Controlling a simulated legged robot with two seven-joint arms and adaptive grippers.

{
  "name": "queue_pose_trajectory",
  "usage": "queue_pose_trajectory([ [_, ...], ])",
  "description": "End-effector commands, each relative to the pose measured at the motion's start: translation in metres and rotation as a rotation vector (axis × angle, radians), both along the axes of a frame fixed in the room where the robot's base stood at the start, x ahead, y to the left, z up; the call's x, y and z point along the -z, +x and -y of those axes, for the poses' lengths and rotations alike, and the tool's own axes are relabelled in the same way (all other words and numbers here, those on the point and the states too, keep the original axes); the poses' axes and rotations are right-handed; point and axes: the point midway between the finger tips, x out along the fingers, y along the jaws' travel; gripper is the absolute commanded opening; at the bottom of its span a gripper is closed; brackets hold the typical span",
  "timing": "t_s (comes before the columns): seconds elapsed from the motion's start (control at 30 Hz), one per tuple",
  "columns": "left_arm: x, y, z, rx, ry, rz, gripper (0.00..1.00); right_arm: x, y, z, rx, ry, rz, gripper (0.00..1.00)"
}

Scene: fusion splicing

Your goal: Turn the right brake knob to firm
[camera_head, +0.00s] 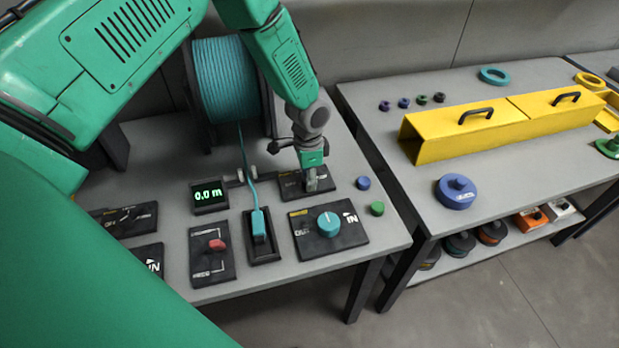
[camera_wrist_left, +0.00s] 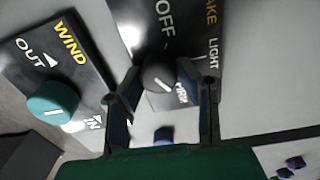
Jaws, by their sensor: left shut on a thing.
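The right brake panel (camera_head: 291,186) is a black plate at the back right of the near table, and my left gripper (camera_head: 311,184) points down onto it. In the left wrist view the brake knob (camera_wrist_left: 158,77) is round and black with a white pointer line. My left gripper (camera_wrist_left: 160,80) is shut on this knob, with one finger on each side. The panel's lettering reads OFF, LIGHT and FIRM (camera_wrist_left: 181,93). The white line appears to lie towards FIRM, but its exact setting is hard to tell. In the head view the gripper hides the knob. My right gripper is not in view.
The teal wind knob (camera_head: 329,224) sits on its panel in front; it also shows in the left wrist view (camera_wrist_left: 53,103). A teal lever (camera_head: 259,226), a 0.0 m display (camera_head: 209,195) and a cable reel (camera_head: 225,80) stand nearby. Blue (camera_head: 363,183) and green (camera_head: 377,209) caps lie right.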

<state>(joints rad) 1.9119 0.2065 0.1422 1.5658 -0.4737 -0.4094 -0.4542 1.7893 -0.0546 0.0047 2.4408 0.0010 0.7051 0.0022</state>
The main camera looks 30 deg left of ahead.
Motion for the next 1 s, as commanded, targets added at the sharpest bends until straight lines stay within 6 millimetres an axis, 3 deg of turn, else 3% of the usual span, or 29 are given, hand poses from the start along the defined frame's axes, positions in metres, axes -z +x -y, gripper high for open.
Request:
queue_pose_trajectory([
  [0.53,-0.0008,0.0017,-0.0015,0.024,0.002,0.004,0.0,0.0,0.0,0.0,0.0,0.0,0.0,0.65],
  [0.57,-0.0008,0.0017,-0.0015,0.024,0.002,0.004,0.36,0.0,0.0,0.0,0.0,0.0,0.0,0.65],
  [0.6,-0.0008,0.0016,-0.0014,0.024,0.002,0.004,0.49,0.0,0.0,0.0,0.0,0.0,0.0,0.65],
  [1.0,-0.0062,0.0015,-0.0007,0.023,0.0,0.004,0.49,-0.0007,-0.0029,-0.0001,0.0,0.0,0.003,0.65],
])
